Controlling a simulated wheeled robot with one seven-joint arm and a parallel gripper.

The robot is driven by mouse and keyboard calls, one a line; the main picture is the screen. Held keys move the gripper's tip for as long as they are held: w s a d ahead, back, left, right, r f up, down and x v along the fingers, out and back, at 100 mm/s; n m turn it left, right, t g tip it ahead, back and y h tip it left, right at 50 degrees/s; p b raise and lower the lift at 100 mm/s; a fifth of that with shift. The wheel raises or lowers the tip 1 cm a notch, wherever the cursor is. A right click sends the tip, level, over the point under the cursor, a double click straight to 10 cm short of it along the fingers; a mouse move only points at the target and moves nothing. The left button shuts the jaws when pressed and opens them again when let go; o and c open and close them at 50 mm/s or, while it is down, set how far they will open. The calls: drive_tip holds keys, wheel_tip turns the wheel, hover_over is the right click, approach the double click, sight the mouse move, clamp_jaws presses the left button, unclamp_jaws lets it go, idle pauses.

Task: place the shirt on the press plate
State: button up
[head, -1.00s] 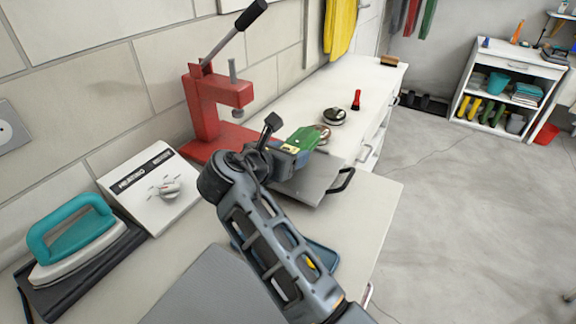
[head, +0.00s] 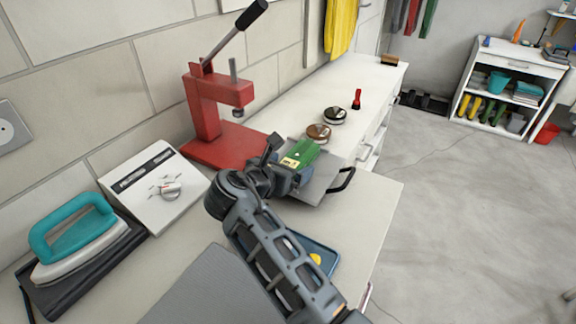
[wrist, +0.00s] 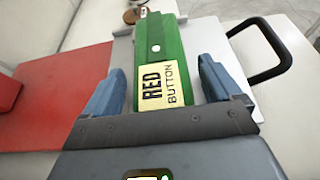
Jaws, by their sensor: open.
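The green item (head: 303,152), seemingly the folded shirt, bears a yellow label reading "RED BUTTON". It also shows in the wrist view (wrist: 158,48) with a white dot on top. It lies over a grey plate with a black handle (head: 319,187), apparently the press plate, also in the wrist view (wrist: 215,38). My gripper (wrist: 163,85) is open, its blue-grey fingers on either side of the green item near the label, with a gap at the left finger. In the head view my gripper (head: 290,172) partly hides the plate; contact underneath is hard to tell.
A red lever press (head: 205,125) stands behind on the left. A white control box with a dial (head: 155,190) and a teal iron (head: 75,235) are at the left. Brown (head: 319,132) and black (head: 335,115) round tins stand beyond. A blue tray (head: 322,262) lies near my arm.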

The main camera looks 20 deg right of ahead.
drive_tip(key=shift+r, duration=0.2)
drive_tip(key=v, duration=1.2)
drive_tip(key=shift+b, duration=0.3)
